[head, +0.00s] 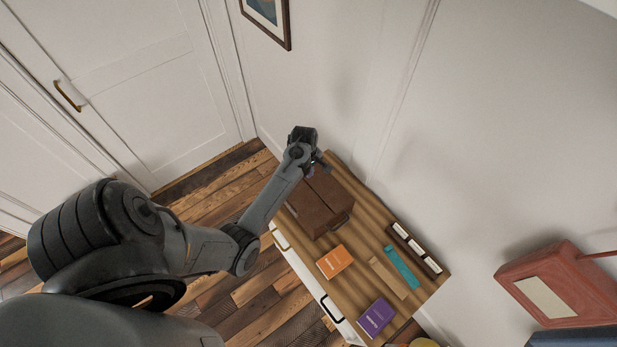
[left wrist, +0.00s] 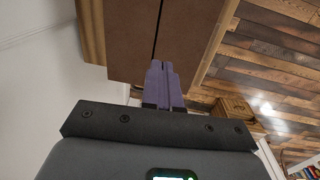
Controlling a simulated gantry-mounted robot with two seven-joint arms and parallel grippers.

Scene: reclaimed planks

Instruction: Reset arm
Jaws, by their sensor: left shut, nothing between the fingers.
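My left arm reaches in from the left in the head view, and my left gripper (head: 317,168) is at the far end of the wooden cabinet top, by the brown box (head: 320,205). In the left wrist view the purple fingers of the left gripper (left wrist: 163,75) are together with nothing between them. The brown box (left wrist: 125,40), with a dark seam, fills the view beyond the fingertips. I cannot tell whether the fingers touch it. My right gripper is not in view.
The cabinet top (head: 360,240) also carries an orange box (head: 334,262), a purple box (head: 376,317), a teal strip (head: 402,267), a tan strip (head: 388,277) and a dark rack (head: 415,250). A wall stands close behind. Plank floor (head: 262,310) is open in front.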

